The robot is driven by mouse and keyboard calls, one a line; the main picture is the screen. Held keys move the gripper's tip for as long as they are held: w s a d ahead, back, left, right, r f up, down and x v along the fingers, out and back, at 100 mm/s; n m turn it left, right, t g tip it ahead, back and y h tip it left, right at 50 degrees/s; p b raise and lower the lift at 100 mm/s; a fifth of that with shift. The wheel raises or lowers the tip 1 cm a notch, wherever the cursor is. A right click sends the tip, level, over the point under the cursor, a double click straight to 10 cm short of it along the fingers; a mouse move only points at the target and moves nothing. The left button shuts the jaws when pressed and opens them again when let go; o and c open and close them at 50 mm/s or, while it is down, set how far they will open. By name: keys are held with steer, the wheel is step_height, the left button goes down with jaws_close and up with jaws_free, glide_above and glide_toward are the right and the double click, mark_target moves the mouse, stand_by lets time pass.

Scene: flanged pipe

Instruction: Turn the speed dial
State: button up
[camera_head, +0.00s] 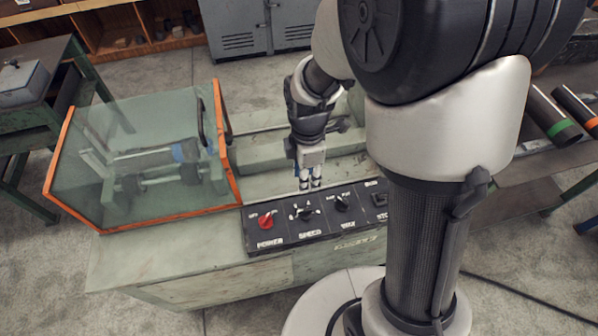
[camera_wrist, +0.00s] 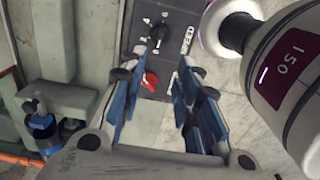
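The speed dial (camera_head: 305,212) is a black knob with white marks on a dark control panel (camera_head: 276,241), above the label SPEED. It also shows as the black knob in the wrist view (camera_wrist: 158,32), beyond my fingertips. My gripper (camera_head: 310,184) points down over the panel's back edge, just behind the speed dial. In the wrist view my gripper (camera_wrist: 163,60) has its blue-sided fingers spread apart with nothing between them. The dial appears untouched.
A red power knob (camera_head: 266,221) sits left of the speed dial, and another black knob (camera_head: 341,203) sits right of it. A glass guard with an orange frame (camera_head: 227,150) stands to the left on the machine bench (camera_head: 180,266). A stop control (camera_head: 380,198) is at the panel's right.

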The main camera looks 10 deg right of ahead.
mark_target(305, 210)
step_height(305, 210, down, 17)
steer(key=b, duration=0.5)
steer(key=shift+r, duration=0.15)
steer(key=shift+c, duration=0.6)
jaws_close()
